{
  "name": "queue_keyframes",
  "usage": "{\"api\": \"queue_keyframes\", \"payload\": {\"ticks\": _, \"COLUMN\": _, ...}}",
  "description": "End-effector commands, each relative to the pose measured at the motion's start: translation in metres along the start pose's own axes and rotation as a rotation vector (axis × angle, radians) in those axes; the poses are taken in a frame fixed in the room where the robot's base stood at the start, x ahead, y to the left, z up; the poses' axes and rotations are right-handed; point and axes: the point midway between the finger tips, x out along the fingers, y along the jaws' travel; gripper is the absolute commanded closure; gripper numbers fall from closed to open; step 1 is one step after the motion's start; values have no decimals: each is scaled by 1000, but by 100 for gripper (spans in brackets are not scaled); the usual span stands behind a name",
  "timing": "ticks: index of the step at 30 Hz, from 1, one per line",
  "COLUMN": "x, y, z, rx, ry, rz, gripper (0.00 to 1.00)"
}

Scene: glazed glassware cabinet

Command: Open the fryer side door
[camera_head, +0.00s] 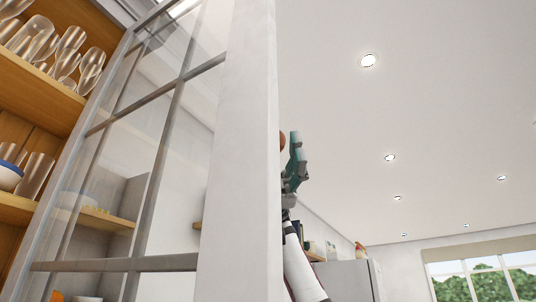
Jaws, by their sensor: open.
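A glazed cabinet door (252,150) with a pale frame and thin grey bars stands swung open, and its wide edge fills the middle of the view. Through and beside its glass I see the cabinet's wooden shelves (45,88). My gripper (295,160) is open at the right edge of the door frame, on its far side. The frame hides part of the gripper, so I cannot tell whether it touches the door. No fryer shows in this view.
Clear glasses (68,50) stand on the upper shelf, and a blue-rimmed bowl (9,176) sits lower at the far left. A grey-white tall unit (348,281) stands beyond my arm. A window (480,275) is at the lower right. Free air lies right of the door.

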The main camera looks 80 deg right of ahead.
Motion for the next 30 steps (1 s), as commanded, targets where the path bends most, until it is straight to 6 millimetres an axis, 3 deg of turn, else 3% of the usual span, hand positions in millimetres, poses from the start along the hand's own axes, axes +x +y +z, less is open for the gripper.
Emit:
{"api": "queue_keyframes", "payload": {"ticks": 6, "x": -35, "y": 1, "z": 0, "rx": -2, "ry": 3, "rz": 0, "gripper": 48}}
{"api": "queue_keyframes", "payload": {"ticks": 12, "x": -51, "y": 0, "z": 0, "rx": -1, "ry": 1, "rz": 0, "gripper": 48}}
{"api": "queue_keyframes", "payload": {"ticks": 30, "x": -56, "y": 0, "z": 0, "rx": 0, "ry": 1, "rz": 1, "gripper": 48}}
